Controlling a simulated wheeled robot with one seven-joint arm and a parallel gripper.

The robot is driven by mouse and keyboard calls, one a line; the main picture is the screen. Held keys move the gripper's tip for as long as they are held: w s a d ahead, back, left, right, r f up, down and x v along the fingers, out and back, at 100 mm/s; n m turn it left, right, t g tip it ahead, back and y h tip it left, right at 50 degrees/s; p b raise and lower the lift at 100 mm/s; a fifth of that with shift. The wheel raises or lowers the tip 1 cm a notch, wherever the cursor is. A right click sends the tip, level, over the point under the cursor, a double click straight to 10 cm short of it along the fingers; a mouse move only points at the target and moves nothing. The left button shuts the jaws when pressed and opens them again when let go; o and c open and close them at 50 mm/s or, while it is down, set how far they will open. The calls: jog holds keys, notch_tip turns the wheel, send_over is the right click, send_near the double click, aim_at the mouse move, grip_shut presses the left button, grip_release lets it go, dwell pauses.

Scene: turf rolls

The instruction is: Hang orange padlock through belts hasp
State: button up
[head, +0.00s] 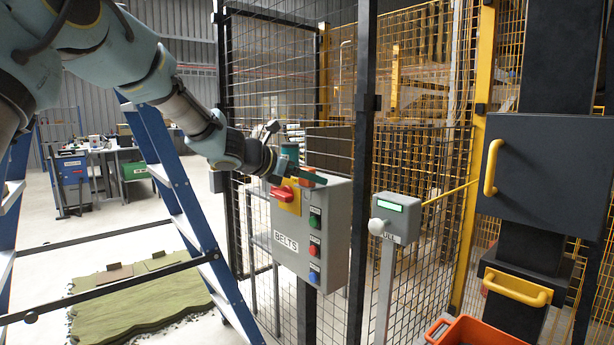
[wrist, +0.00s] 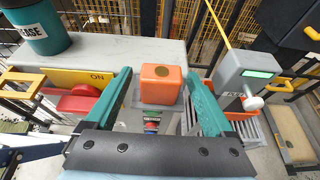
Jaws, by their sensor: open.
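The orange padlock (wrist: 160,84) is a block with a brown round spot on top. In the wrist view it sits between the two teal fingers of my gripper (wrist: 160,76), with gaps on both sides. The gripper (head: 303,177) is open at the top of the grey BELTS box (head: 322,225). A bit of the padlock (head: 306,182) shows by the fingers in the head view. The red handle (head: 282,193) lies on the yellow plate (head: 291,207), marked ON in the wrist view. The padlock's shackle and the hasp hole are hidden, so I cannot tell whether they are linked.
A teal grease can (wrist: 34,30) stands on top of the box. A grey post unit (head: 397,217) with a pale knob is to the right. An orange crate (head: 470,333) is at lower right. Mesh fencing stands behind; a blue ladder (head: 170,170) is at left.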

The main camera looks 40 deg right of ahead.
jog(key=shift+c, duration=0.4)
grip_shut()
dwell(0.4)
